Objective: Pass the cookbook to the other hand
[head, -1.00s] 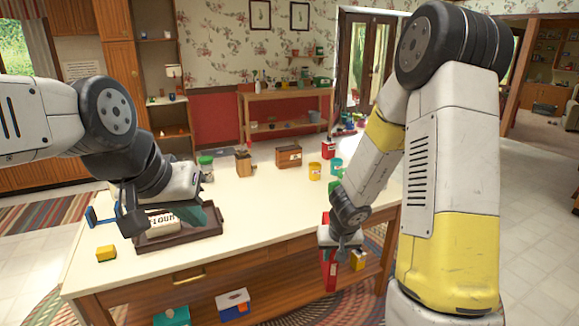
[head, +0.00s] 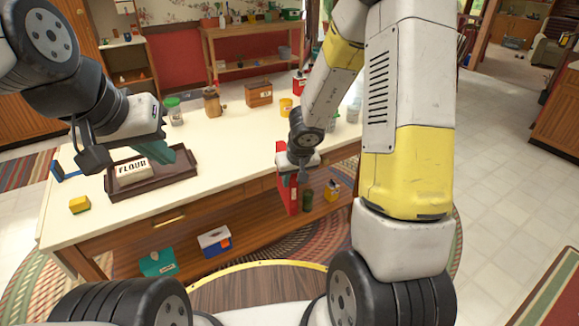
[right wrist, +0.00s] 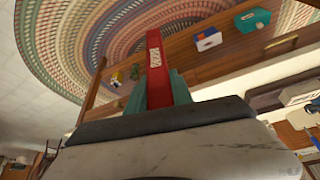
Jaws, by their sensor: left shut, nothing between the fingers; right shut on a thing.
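The cookbook is red (head: 287,192) and hangs from my right gripper (head: 289,174) at the front right of the counter. In the right wrist view the cookbook (right wrist: 157,68) stands out between the two greenish fingers, its spine lettering visible. My right gripper is shut on it. My left gripper (head: 178,162) is shut and empty, over the tray on the left part of the counter. A wide gap lies between it and the cookbook.
The white counter (head: 230,150) carries a dark tray (head: 150,186) with a flour package (head: 132,170), a yellow block (head: 79,204), and several jars and boxes at the back. The shelf below holds a teal box (head: 158,263) and a blue-and-white box (head: 214,241).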

